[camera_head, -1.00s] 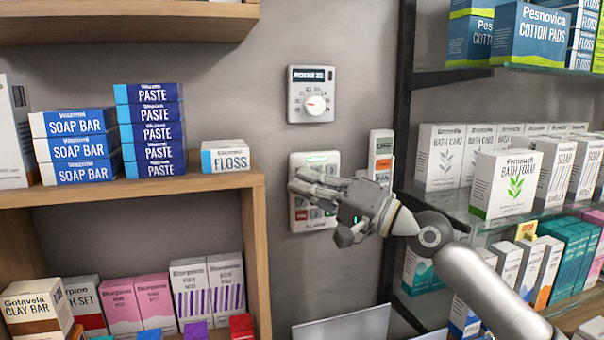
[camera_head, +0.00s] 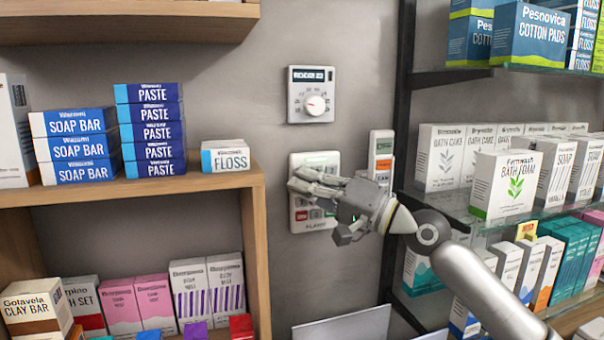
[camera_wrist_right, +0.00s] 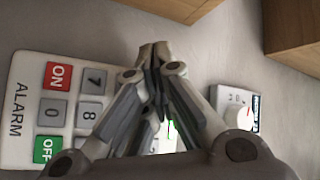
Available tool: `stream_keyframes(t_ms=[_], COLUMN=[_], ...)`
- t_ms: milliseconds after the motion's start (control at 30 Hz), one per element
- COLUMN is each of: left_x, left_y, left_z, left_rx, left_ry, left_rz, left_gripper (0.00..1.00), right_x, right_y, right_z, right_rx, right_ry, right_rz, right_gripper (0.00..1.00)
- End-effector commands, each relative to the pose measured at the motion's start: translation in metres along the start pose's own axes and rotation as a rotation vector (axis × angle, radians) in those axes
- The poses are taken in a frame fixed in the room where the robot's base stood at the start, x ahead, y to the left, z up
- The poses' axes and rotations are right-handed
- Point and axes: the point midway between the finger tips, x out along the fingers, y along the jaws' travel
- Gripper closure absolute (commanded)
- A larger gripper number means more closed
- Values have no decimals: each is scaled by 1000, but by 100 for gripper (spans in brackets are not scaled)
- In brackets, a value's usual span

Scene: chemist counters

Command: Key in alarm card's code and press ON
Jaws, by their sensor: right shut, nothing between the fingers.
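In the right wrist view the keypad (camera_wrist_right: 15,75) lies sideways and shows a red ON key (camera_wrist_right: 58,76), a green OFF key (camera_wrist_right: 46,150), and grey keys 7, 8 and 0. The shut fingertips (camera_wrist_right: 153,52) are past the 7 key in that view; whether they touch the panel cannot be told. No alarm card is recognisable. My left gripper is not in view.
A wooden shelf (camera_head: 258,215) with boxes stands left; a glass shelf (camera_head: 480,222) with boxes stands right.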

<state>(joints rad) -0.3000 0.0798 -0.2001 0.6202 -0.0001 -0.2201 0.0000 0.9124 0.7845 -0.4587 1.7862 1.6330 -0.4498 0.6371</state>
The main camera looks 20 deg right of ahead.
Motion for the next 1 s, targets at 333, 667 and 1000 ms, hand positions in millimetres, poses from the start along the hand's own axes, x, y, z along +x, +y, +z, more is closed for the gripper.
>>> stream_keyframes(t_ms=[333,667,1000], left_x=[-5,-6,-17], left_y=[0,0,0], left_z=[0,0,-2], left_rx=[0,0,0], left_ry=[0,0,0], left_rz=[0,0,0], left_gripper=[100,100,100], right_x=[-10,-12,-34], right_y=[-6,-8,-24], right_z=[7,8,25], right_rx=[-1,0,-1], right_ry=[0,0,0], right_rz=[1,1,3], right_gripper=[100,100,100])
